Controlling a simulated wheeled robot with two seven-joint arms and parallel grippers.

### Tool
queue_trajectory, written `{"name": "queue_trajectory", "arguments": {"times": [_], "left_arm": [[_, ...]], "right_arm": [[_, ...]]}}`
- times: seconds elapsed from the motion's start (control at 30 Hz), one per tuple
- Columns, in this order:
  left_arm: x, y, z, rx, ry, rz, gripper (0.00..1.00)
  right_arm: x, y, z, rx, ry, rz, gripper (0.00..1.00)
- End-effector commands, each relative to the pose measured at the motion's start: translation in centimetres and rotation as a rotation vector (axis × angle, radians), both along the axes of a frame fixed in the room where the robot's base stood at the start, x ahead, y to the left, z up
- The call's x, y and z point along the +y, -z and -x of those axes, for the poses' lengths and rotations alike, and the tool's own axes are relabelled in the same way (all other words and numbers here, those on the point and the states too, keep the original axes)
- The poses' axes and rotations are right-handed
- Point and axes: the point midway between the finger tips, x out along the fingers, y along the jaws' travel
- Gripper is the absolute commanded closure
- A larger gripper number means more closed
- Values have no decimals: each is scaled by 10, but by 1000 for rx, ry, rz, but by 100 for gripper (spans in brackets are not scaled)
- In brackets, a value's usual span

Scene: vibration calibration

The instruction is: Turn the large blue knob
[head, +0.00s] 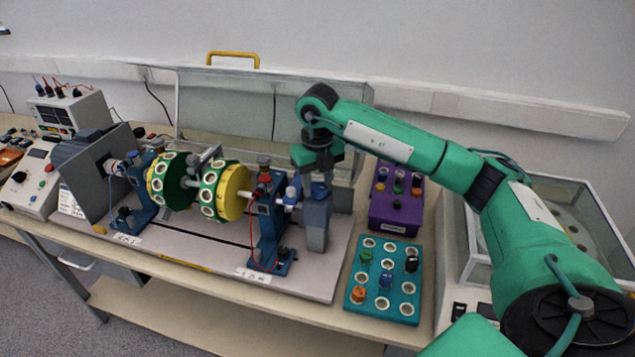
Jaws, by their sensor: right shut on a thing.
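The large blue knob (291,193) sits at the right end of the shaft, just right of the blue bearing stand (268,222). My right gripper (317,238) comes down from above at this shaft end, pointing down. It is shut on the blue knob, and its grey body hides the knob's right part and the contact itself. The shaft carries two green and yellow discs, one of them the right disc (232,192). My left gripper is not in view.
A teal tray (352,300) with several small knobs and a purple box (396,217) stand right of my gripper. A clear guard with a yellow handle (233,54) stands behind the rig. Instruments (70,112) crowd the left.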

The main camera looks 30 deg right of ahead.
Motion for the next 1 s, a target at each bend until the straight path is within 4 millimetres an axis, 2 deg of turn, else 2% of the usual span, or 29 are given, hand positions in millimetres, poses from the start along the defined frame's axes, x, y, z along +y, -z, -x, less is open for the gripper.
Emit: {"name": "queue_trajectory", "arguments": {"times": [0.27,0.3,0.4,0.77,0.87,1.0], "left_arm": [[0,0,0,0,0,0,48],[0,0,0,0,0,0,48],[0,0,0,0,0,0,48],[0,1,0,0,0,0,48],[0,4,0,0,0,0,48],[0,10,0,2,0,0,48]], "right_arm": [[0,-2,-1,-5,2,-1,82],[0,-2,-1,-5,1,-1,58],[0,-2,-1,-4,1,-1,38],[0,-4,-1,-2,0,-1,38],[0,-15,-1,-5,0,-1,38],[0,-42,-1,-6,0,-2,38]]}}
